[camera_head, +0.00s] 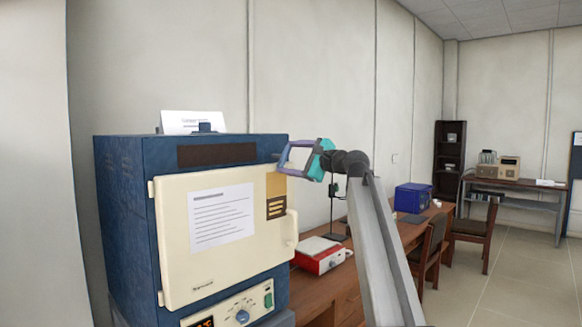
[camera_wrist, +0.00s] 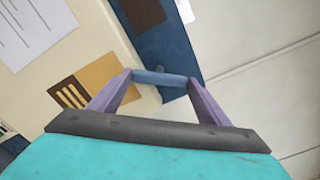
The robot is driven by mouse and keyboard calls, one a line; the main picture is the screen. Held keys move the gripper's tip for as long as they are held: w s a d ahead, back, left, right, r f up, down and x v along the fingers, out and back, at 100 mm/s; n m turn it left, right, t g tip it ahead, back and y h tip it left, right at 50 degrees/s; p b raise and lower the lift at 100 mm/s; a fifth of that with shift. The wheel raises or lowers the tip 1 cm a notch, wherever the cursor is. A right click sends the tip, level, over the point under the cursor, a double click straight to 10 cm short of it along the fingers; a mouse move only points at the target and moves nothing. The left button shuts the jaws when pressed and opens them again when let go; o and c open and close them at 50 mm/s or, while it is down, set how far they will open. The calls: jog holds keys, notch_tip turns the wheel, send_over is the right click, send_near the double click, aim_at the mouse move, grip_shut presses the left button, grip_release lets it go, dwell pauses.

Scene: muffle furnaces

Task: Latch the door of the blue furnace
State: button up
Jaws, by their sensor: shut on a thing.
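The blue furnace (camera_head: 122,215) stands at the left in the head view. Its cream door (camera_head: 215,260) has a white printed sheet and a cream handle (camera_head: 292,236) at the right edge. The door lies against or very near the furnace front; I cannot tell if it is flush. My gripper (camera_head: 284,158), with purple fingers and a teal body, is at the door's upper right corner. In the wrist view, my gripper (camera_wrist: 160,79) is shut on a short blue-grey bar (camera_wrist: 160,77) beside the door edge. It looks like the latch, but its mount is hidden.
A wooden bench (camera_head: 312,292) runs along the wall right of the furnace, with a red and white device (camera_head: 320,256) and a blue box (camera_head: 412,198) on it. Chairs (camera_head: 474,230) stand by it. The floor at the right is clear.

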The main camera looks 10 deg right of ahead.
jog(key=n+b, duration=0.3)
jog(key=shift+f+n, duration=0.2)
jog(key=shift+n, duration=0.1)
jog(key=shift+r+n+b, duration=0.15)
jog(key=shift+n+b, duration=1.05)
jog(key=shift+n, duration=0.4)
jog(key=o, duration=1.1)
jog(key=shift+c, duration=0.2)
jog(key=shift+s+d, duration=0.1)
jog(key=b+v, duration=0.2)
jog(key=v, duration=1.1)
jog(key=shift+s+d, duration=0.2)
